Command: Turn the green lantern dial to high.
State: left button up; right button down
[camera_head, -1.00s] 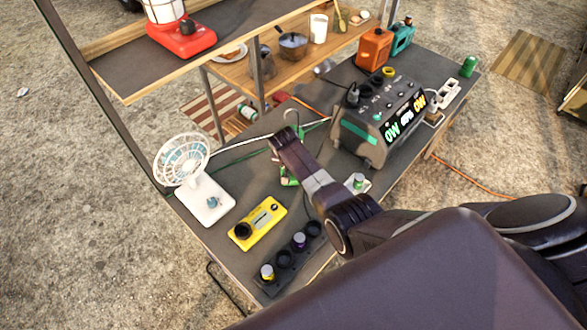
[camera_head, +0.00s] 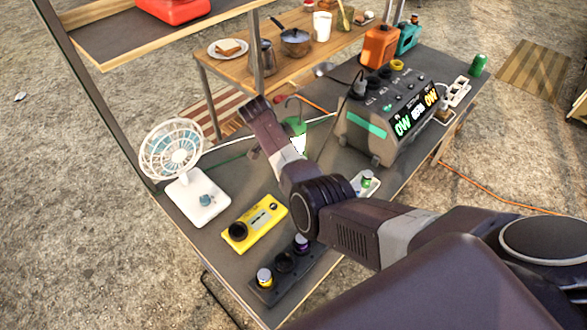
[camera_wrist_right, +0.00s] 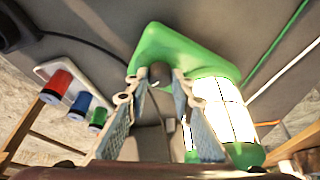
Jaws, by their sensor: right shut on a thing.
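The green lantern (camera_wrist_right: 205,60) fills the upper middle of the right wrist view, and its pale panels (camera_wrist_right: 220,100) glow white. In the head view a green part of it (camera_head: 296,126) and a bright patch show just behind my right arm, on the grey table. My right gripper (camera_wrist_right: 157,84) has its two fingers at the lantern's green end, shut on a small dark dial (camera_wrist_right: 157,73) between the tips. The dial's marks and setting cannot be read. My left gripper is not in view.
A white fan (camera_head: 190,195), a yellow box (camera_head: 254,224) and a black holder strip (camera_head: 262,290) stand left and in front. A power station (camera_head: 375,140) stands right of the lantern. A white tray (camera_wrist_right: 60,68) holds red, blue and green cylinders. A green cable crosses the table.

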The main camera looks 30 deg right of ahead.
jog(key=shift+m+b, duration=0.5)
jog(key=shift+b, duration=0.1)
jog(key=shift+g, duration=0.3)
jog(key=c, duration=1.7)
grip_release()
jog(key=shift+r, duration=0.1)
jog(key=v, duration=1.1)
jog(key=shift+a+r, duration=0.15)
jog(key=shift+r, duration=0.25)
